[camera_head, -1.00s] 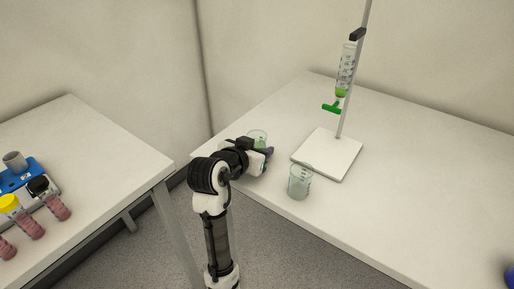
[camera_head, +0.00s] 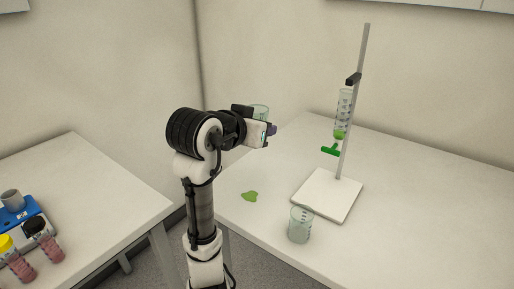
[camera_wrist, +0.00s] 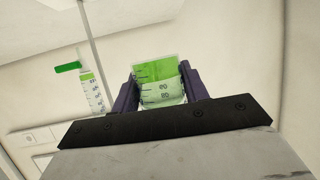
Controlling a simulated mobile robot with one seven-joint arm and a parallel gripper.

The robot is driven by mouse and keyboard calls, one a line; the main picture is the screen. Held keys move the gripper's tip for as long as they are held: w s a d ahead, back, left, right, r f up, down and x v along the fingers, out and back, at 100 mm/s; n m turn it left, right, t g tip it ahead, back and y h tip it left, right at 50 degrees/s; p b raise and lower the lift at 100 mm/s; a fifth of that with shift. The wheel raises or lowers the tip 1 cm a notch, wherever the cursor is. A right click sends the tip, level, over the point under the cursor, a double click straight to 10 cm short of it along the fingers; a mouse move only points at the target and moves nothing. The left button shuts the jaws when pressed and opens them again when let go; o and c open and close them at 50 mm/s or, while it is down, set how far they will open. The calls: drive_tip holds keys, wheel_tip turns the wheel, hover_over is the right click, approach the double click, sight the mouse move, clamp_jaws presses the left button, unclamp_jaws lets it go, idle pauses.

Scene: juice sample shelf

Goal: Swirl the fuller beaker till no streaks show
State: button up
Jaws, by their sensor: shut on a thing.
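My gripper (camera_head: 268,130) is shut on a clear beaker (camera_head: 260,111), held up above the table's left part and partly hidden by my wrist in the head view. In the wrist view, which is upside down, the held beaker (camera_wrist: 160,82) sits between the dark fingers. It holds green liquid, with a bright green zone and a paler band; I cannot make out separate streaks. A second beaker (camera_head: 299,226) stands upright on the table near the front edge, with pale grey-green contents. Which beaker is fuller is hard to tell.
A stand with a white base (camera_head: 328,195) holds a burette (camera_head: 343,108) with a green stopcock (camera_head: 330,150). A flat green patch (camera_head: 250,196) lies on the table (camera_head: 420,215). A left table bears a blue rack (camera_head: 22,213) and capped tubes.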

sight(257, 108)
drive_tip(key=shift+r, duration=0.85)
wheel_tip(257, 108, up, 5)
drive_tip(key=p, duration=0.4)
drive_tip(key=shift+r+p, duration=0.15)
drive_tip(key=shift+p, duration=0.25)
